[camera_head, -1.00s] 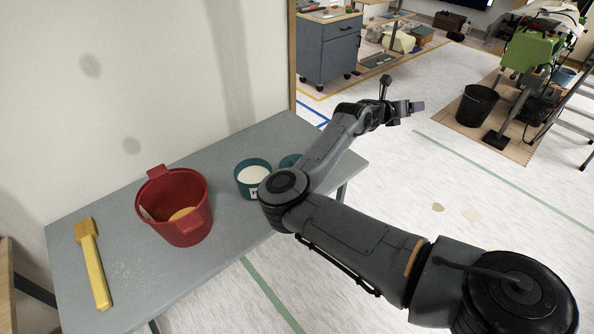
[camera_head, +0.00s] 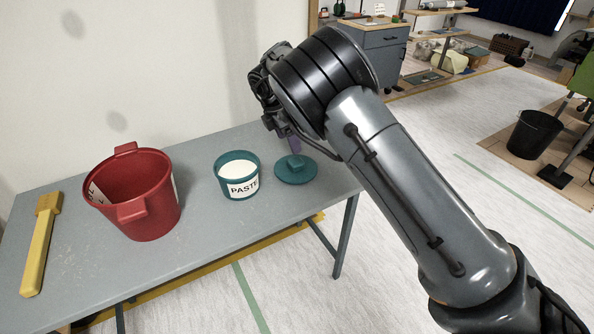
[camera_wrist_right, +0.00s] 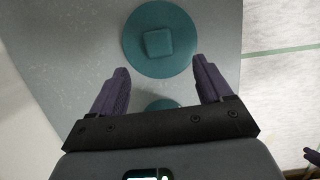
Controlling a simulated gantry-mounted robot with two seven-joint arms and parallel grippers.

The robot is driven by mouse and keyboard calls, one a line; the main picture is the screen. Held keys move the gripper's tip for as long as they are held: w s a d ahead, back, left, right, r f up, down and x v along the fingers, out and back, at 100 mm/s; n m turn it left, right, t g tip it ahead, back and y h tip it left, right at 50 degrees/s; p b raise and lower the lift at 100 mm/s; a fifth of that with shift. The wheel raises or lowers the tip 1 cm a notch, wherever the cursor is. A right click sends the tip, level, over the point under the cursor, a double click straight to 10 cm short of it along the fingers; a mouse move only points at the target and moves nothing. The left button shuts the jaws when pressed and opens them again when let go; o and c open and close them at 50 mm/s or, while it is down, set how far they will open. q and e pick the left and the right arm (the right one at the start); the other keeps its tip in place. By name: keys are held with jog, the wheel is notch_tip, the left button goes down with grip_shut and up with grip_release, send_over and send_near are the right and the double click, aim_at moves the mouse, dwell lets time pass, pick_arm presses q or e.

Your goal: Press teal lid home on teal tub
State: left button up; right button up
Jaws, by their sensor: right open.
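The teal tub (camera_head: 238,188) stands upright and uncovered on the grey table, with white paste inside and a PASTE label. The teal lid (camera_head: 296,171) lies flat on the table to its right, with its square knob up. In the right wrist view the lid (camera_wrist_right: 158,62) is just beyond the fingertips. My right gripper (camera_head: 294,146) is near the lid's far side in the head view, mostly hidden by its own arm. Its purple fingers (camera_wrist_right: 161,72) are open and empty. A teal patch (camera_wrist_right: 162,104) between them is too cut off to identify.
A red bucket (camera_head: 151,222) stands left of the tub, and a yellow-handled brush (camera_head: 39,245) lies at the table's left end. The table (camera_head: 205,235) has bare room in front of the tub. Its right edge is close to the lid, and a wall rises behind.

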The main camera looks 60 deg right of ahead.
aim_at(296, 161)
jog(key=b+x, duration=0.1)
jog(key=x, duration=0.2)
jog(key=shift+f, duration=0.4)
jog(key=shift+s+d+f, duration=0.1)
jog(key=shift+d+f, duration=0.05)
jog(key=shift+f, duration=0.2)
jog(key=b+x, duration=0.2)
jog(key=x, duration=0.2)
jog(key=shift+d+f, duration=0.2)
jog(key=shift+f, duration=0.25)
jog(key=shift+c, duration=0.4)
jog(key=c, duration=1.1)
jog(key=shift+o, duration=0.2)
jog(key=shift+r, duration=0.15)
